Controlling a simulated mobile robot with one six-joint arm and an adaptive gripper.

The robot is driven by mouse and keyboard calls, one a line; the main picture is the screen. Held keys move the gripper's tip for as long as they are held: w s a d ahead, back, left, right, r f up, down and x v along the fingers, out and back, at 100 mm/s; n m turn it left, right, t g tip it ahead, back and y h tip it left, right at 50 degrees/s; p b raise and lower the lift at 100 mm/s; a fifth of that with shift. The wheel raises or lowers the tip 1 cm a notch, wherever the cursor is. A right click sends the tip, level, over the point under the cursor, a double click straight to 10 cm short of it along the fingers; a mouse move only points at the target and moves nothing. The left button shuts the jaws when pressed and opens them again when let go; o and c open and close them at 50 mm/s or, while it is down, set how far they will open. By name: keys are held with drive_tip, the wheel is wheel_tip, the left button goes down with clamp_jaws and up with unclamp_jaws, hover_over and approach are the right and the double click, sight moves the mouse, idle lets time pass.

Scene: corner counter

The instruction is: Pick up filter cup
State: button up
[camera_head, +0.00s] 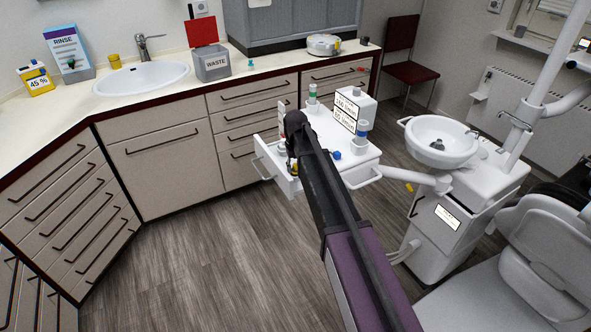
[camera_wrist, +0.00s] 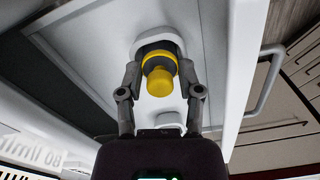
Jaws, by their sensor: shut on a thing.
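The filter cup (camera_wrist: 160,75) is a yellow stepped piece with a narrower knob, seen in the wrist view between my two fingers. My gripper (camera_wrist: 161,70) is shut on it, one finger on each side. The cup is at a rounded white opening or rim on the white unit (camera_wrist: 230,60); I cannot tell if it is still seated there. In the head view only a bit of yellow (camera_head: 294,168) shows at the left side of the white cart (camera_head: 352,162). My own arm hides most of the gripper there.
On the cart stand a labelled white box (camera_head: 350,108), a green-topped bottle (camera_head: 312,95) and a blue ball (camera_head: 337,155). A drawer cabinet (camera_head: 235,125) is behind it. A spittoon basin (camera_head: 440,135) and dental chair (camera_head: 500,285) are at right. The floor at left is clear.

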sight(295, 165)
wheel_tip(295, 165, up, 10)
drive_tip(key=p, duration=1)
drive_tip(key=shift+f, duration=0.1)
idle(1.9)
